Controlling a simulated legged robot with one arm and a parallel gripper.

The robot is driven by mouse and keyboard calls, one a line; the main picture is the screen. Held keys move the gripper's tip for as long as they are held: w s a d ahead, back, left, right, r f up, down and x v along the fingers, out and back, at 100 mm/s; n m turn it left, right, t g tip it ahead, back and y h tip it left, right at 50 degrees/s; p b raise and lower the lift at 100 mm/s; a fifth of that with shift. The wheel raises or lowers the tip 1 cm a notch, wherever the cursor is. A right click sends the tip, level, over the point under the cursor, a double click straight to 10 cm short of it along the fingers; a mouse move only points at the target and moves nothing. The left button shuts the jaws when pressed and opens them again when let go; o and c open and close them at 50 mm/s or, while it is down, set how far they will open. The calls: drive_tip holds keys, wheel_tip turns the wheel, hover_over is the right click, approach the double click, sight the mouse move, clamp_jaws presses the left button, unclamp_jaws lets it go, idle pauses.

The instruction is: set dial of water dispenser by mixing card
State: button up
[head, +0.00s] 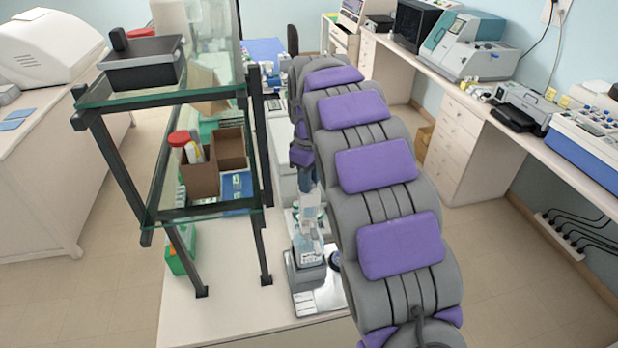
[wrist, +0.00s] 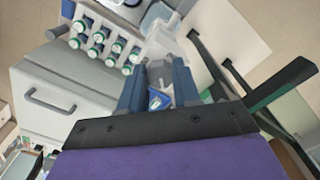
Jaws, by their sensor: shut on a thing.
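My gripper (head: 306,182) points down over the table in the head view, partly hidden by my arm. In the wrist view its blue fingers (wrist: 160,75) are closed around part of a clear container (wrist: 165,42). In the head view, a clear labelled container (head: 308,243) is below the fingers, by a grey base (head: 308,274). I cannot tell whether it is the water dispenser, and no dial can be made out. A blue piece with a white-green label (wrist: 158,101) shows between the fingers. No mixing card can be clearly identified.
A glass-shelved rack (head: 150,215) with dark posts stands close to the left. A rack of several green-capped vials (wrist: 100,42) is beside the fingers. A white drawer cabinet (wrist: 60,105) shows below it. The table's front left (head: 225,305) is clear.

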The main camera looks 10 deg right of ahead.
drive_tip(key=shift+c, duration=1.1)
drive_tip(key=m+p, duration=0.1)
drive_tip(key=m, duration=0.3)
drive_tip(key=shift+a+r+p, duration=0.1)
drive_tip(key=shift+p, duration=0.3)
drive_tip(key=m+p, duration=0.1)
drive_tip(key=m, duration=0.3)
drive_tip(key=shift+m, duration=0.3)
drive_tip(key=o, duration=1.1)
drive_tip(key=shift+c, duration=0.2)
